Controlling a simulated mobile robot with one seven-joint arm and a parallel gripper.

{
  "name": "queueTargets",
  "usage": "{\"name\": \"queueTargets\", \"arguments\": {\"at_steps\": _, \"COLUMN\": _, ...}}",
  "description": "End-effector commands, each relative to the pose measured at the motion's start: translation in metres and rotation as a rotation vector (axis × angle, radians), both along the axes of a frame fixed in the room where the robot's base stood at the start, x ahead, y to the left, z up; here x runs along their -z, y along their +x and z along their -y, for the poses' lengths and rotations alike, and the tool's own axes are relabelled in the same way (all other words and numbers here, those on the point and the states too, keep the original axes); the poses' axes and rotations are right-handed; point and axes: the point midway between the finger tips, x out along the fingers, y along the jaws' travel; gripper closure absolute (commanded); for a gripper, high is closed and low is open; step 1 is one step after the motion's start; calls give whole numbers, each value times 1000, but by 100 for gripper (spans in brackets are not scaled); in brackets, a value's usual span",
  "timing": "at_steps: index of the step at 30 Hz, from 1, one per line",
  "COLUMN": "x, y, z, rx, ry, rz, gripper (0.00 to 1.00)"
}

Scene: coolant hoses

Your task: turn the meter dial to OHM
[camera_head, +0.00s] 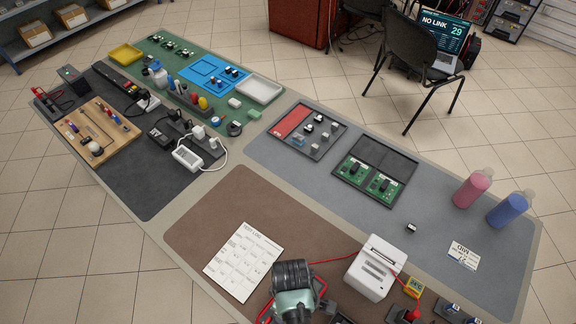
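A red lead (325,260) runs near the white box.
The white box (376,268) stands beside a printed sheet (243,262) on a brown mat (200,218). Pink (472,188) and blue (508,210) bottles stand at the right. Green boards (370,182) lie mid-bench. Tools and a wooden board (97,134) fill the far left. A chair (414,65) stands behind.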

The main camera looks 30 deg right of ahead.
Motion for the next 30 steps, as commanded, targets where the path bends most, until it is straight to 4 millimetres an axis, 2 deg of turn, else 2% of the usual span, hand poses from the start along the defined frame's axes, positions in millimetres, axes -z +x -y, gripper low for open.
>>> {"name": "queueTargets", "arguments": {"at_steps": 7, "x": 0, "y": 0, "z": 0, "rx": 0, "ry": -1, "rz": 1, "gripper": 27}}
{"name": "queueTargets", "arguments": {"at_steps": 19, "x": 0, "y": 0, "z": 0, "rx": 0, "ry": 0, "rz": 0, "gripper": 99}}
{"name": "queueTargets", "arguments": {"at_steps": 30, "x": -1, "y": 0, "z": 0, "rx": 38, "ry": 0, "rz": 0, "gripper": 100}}
